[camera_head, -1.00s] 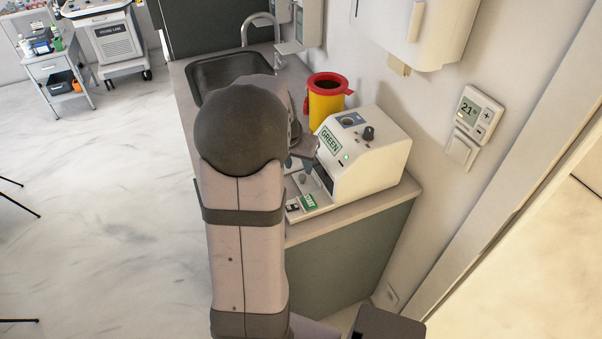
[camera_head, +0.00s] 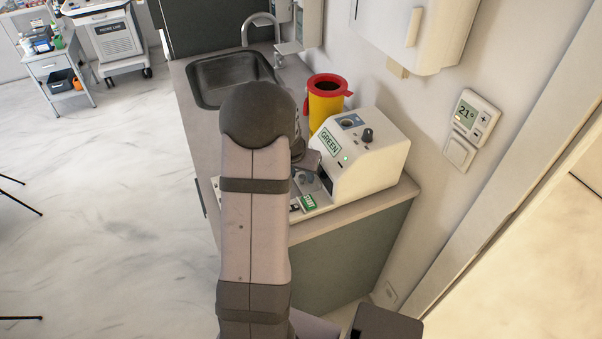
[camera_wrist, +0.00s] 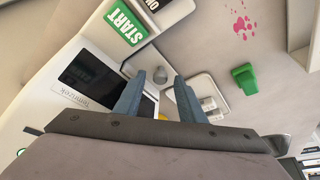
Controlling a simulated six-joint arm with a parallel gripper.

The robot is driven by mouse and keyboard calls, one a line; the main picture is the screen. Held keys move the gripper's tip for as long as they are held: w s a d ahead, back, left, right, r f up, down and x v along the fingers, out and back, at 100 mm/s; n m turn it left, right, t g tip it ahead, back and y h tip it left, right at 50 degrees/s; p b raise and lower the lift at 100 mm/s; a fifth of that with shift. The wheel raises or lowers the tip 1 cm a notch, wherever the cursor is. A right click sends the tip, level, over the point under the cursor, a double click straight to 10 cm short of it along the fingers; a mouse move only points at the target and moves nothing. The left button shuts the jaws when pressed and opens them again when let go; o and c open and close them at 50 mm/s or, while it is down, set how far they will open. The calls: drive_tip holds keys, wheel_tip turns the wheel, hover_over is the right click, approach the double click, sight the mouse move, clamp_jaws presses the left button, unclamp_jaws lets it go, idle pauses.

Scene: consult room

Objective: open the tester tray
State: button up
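The white tester (camera_head: 372,165) with a GREEN label stands on the counter. Its low front base carries a green START label (camera_head: 309,202). In the wrist view, a pale tray-like plate with rounded corners (camera_wrist: 226,112) lies beside the tester's dark front panel (camera_wrist: 92,78) and holds small white pieces. In the head view my arm hides most of the tray area.
A yellow bin with a red rim (camera_head: 325,100) stands behind the tester, and a sink (camera_head: 228,80) lies at the far left of the counter. A green object (camera_wrist: 243,78) and a pink splash (camera_wrist: 243,24) show in the wrist view. The wall is close behind the tester.

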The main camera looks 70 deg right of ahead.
clamp_jaws()
drive_tip(key=shift+w+a+f+b, duration=0.15)
drive_tip(key=shift+w+b, duration=0.05)
drive_tip(key=shift+b, duration=0.1)
drive_tip(key=w+a+b, duration=0.6)
drive_tip(key=shift+w+a, duration=0.35)
unclamp_jaws()
drive_tip(key=shift+r, duration=0.25)
drive_tip(key=b+v, duration=0.1)
drive_tip(key=v, duration=0.6)
drive_tip(key=shift+a+r, duration=0.1)
